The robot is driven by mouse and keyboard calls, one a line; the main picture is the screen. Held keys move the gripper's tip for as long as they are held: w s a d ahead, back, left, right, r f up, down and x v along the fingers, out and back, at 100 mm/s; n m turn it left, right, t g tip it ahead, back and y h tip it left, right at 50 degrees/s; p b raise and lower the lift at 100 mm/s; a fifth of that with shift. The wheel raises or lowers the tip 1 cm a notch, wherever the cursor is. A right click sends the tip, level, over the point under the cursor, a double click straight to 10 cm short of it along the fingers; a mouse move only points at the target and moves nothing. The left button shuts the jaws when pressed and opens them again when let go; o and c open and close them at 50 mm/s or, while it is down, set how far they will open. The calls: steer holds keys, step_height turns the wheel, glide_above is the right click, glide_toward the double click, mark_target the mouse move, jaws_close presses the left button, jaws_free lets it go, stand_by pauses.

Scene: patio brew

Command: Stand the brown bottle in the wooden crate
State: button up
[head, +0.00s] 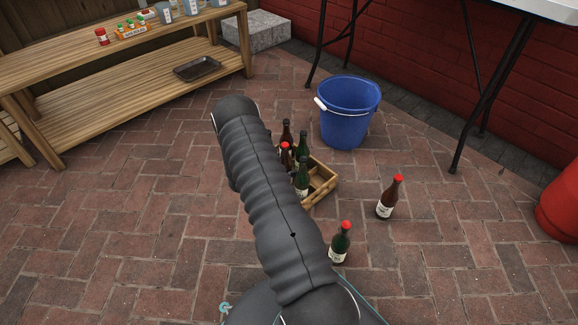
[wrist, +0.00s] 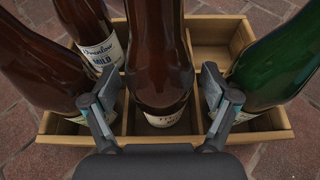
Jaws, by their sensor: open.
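The wooden crate (head: 322,187) stands on the bricks and holds several brown and green bottles, partly hidden behind my arm. In the wrist view, my gripper (wrist: 160,104) is open around a brown bottle (wrist: 160,50) in a front middle compartment of the crate (wrist: 205,140). The bottle looks upright, with a finger apart on each side; its base is hidden. Another brown bottle (head: 387,198) with a red cap stands on the bricks right of the crate. The gripper is hidden in the head view.
In the wrist view, brown bottles (wrist: 40,65) (wrist: 95,42) are at left and a green bottle (wrist: 275,70) at right. A red-capped green bottle (head: 340,243) stands in front of the crate. A blue bucket (head: 348,112) stands behind it. A wooden bench (head: 130,95) is at left.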

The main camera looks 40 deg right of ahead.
steer(key=w+v, duration=0.1)
steer(key=v, duration=0.8)
steer(key=s+a+r+m+g+y, duration=0.1)
steer(key=s+a+r+m+y, duration=0.2)
steer(key=r, duration=0.7)
steer(key=s+a+r+m, duration=0.2)
steer(key=s+r+m, duration=0.2)
steer(key=r, duration=0.5)
steer(key=s+a+r+m+g+y, duration=0.1)
steer(key=s+a+r+m+y, duration=0.2)
steer(key=r, duration=0.7)
steer(key=s+a+r+m+t+y, duration=0.3)
steer(key=s+a+r+m, duration=0.1)
steer(key=s+a+r, duration=0.3)
steer(key=s+a+r+m+t+y, duration=0.3)
steer(key=s+a+r, duration=0.4)
steer(key=s+a, duration=0.3)
steer(key=s+m+y, duration=0.1)
steer(key=s+m, duration=0.1)
steer(key=s, duration=0.1)
steer(key=shift+a+y+p, duration=0.3)
steer(key=shift+a+p, duration=0.1)
steer(key=shift+s+r, duration=0.15)
